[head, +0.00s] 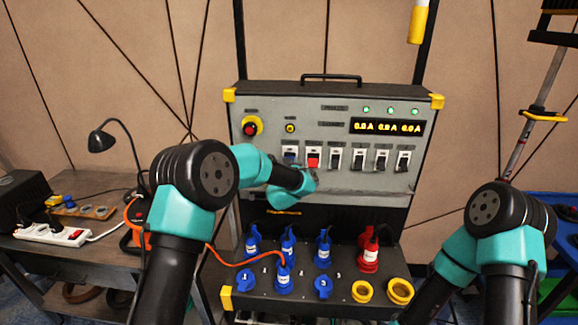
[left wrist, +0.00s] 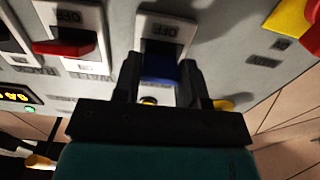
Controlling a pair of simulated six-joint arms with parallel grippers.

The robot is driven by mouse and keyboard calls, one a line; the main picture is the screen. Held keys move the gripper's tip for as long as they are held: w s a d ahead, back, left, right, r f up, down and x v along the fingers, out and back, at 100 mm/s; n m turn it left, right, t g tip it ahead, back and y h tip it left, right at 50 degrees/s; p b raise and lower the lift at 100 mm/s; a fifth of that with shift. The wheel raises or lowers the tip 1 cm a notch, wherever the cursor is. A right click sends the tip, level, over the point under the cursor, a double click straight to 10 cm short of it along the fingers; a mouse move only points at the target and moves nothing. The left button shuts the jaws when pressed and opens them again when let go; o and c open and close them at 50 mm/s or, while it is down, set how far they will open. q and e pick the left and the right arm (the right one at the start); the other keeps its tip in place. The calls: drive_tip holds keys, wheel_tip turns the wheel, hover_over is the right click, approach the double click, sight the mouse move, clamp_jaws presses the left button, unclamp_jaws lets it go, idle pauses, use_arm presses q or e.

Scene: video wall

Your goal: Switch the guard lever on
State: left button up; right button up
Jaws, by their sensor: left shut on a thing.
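A row of lever switches sits on the grey panel (head: 262,177) of the control box. The leftmost has a blue lever (head: 290,156), also seen in the left wrist view (left wrist: 160,69); a red lever (head: 313,161) is beside it, and several black ones follow to the right. My left gripper (left wrist: 160,80) has its fingers on both sides of the blue lever and is shut on it. "OFF" shows on the plate above that lever in the wrist view. I cannot read which lever is labelled guard. My right gripper is out of view; only its arm shows.
A red stop button (head: 251,127) in a yellow ring and a lit display (head: 388,127) are above the switches. Below are blue sockets and plugs, a red plug (head: 369,254) and an orange cable (head: 232,259). A workbench with a lamp (head: 101,141) stands left.

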use_arm(q)
drive_tip(key=shift+r+g, duration=0.45)
drive_tip(key=shift+g, duration=0.55)
drive_tip(key=shift+r+g, duration=0.2)
drive_tip(key=shift+g, duration=0.5)
drive_tip(key=shift+w+r+g, duration=0.15)
drive_tip(key=shift+r+g, duration=0.15)
drive_tip(key=shift+g, duration=0.55)
drive_tip(key=shift+w+r+g, duration=0.1)
drive_tip(key=shift+r+g, duration=0.15)
drive_tip(key=shift+g, duration=0.6)
drive_tip(key=o, duration=0.9)
drive_tip(key=v, duration=1.7)
drive_tip(key=shift+s+r, duration=0.15)
